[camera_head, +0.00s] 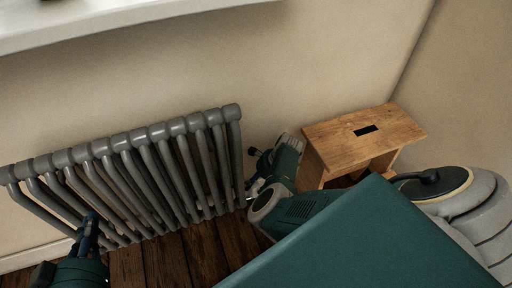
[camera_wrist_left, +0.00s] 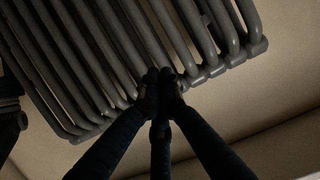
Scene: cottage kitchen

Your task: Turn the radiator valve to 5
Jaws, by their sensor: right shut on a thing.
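The grey ribbed radiator (camera_head: 130,170) stands against the wall at the left of the head view. My right gripper (camera_head: 260,170) is just beyond its right end, low down, with its dark fingers shut on the radiator valve. The fingers and my green wrist hide the valve almost wholly, and its number scale cannot be read. My left gripper (camera_head: 90,228) is in front of the radiator's lower left part. In the left wrist view its dark fingertips (camera_wrist_left: 160,82) are together with nothing visible between them, close to the ends of the radiator columns (camera_wrist_left: 125,60).
A wooden step stool (camera_head: 363,136) with a slot in its top stands right of my right gripper. A pale rounded thing with a dark-handled lid (camera_head: 440,183) is at the far right. A white sill (camera_head: 100,18) runs above the radiator. Bare wooden floor (camera_head: 165,258) shows below.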

